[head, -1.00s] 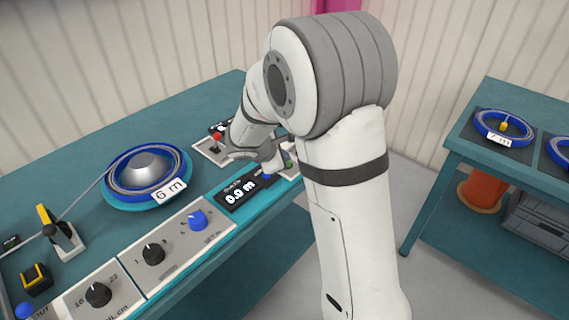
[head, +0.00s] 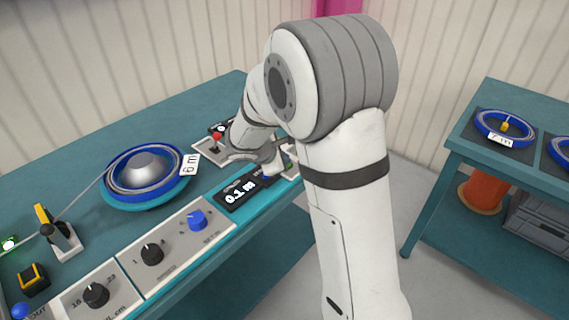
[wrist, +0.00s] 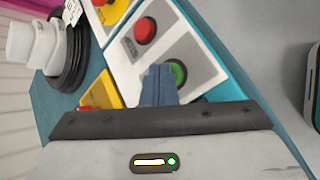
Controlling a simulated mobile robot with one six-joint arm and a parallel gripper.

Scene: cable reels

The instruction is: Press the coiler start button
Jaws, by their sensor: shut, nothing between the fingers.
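The green button (wrist: 178,73) sits on a light grey control plate in the wrist view, with a red button (wrist: 145,30) beside it. My gripper (wrist: 158,80) is shut and empty, its fingertips at the green button's edge and partly covering it. I cannot tell exactly where they touch. In the head view my gripper (head: 272,165) is low over the bench's front panel, just past the black display (head: 240,192), which reads 0.1 m. The coiler reel (head: 148,195) carries blue-and-grey cable and a white 6 m tag (head: 190,165).
A blue knob (head: 197,220) and black knobs (head: 152,253) line the front panel. A red-topped lever (head: 216,140) stands behind my gripper. A green lamp (head: 9,243) glows at the far left. A second table (head: 470,160) with coils stands right.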

